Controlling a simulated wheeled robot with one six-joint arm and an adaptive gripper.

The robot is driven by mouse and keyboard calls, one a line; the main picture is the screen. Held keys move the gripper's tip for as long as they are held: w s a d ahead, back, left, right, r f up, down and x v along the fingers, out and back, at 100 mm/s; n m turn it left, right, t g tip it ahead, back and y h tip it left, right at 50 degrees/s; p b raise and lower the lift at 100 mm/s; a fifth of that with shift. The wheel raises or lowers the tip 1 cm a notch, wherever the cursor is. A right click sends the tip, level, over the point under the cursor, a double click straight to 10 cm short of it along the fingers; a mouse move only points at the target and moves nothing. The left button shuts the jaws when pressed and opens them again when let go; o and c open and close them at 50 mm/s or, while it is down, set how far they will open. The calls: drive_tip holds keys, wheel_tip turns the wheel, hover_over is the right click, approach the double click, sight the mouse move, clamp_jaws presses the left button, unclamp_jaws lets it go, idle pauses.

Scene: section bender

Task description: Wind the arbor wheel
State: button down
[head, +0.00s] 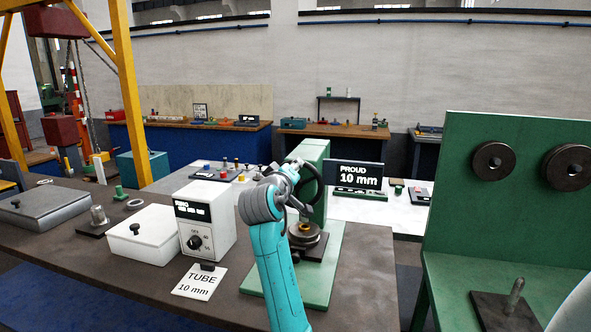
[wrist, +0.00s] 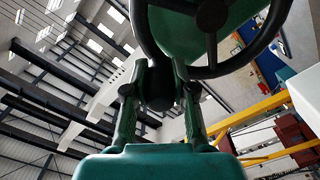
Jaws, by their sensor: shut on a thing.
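The arbor wheel (head: 318,186) is a dark spoked handwheel on the side of the green press (head: 314,160). In the wrist view the wheel's hub and rim (wrist: 211,16) fill the top, with the rim curving down to the right. My gripper (head: 291,177) is at the wheel's near left side. In the wrist view my gripper (wrist: 160,80) has its two fingers closed on a dark round part at the wheel's rim, apparently its handle (wrist: 160,92). The exact contact is partly hidden by the fingers. Under the press, a round dark die with a brass-coloured centre (head: 304,230) sits on the green base.
A display (head: 356,178) reads "PROUD 10 mm" right of the press. A white control box (head: 207,222), a "TUBE 10 mm" card (head: 200,283) and a lidded white box (head: 144,236) stand left of my arm. A green panel with rollers (head: 515,180) stands at right.

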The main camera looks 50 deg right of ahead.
drive_tip(key=shift+w+a, duration=0.1)
drive_tip(key=shift+w, duration=0.1)
drive_tip(key=c, duration=1)
unclamp_jaws()
drive_tip(key=shift+o, duration=0.2)
drive_tip(key=v, duration=1.2)
drive_tip(key=shift+f, duration=0.1)
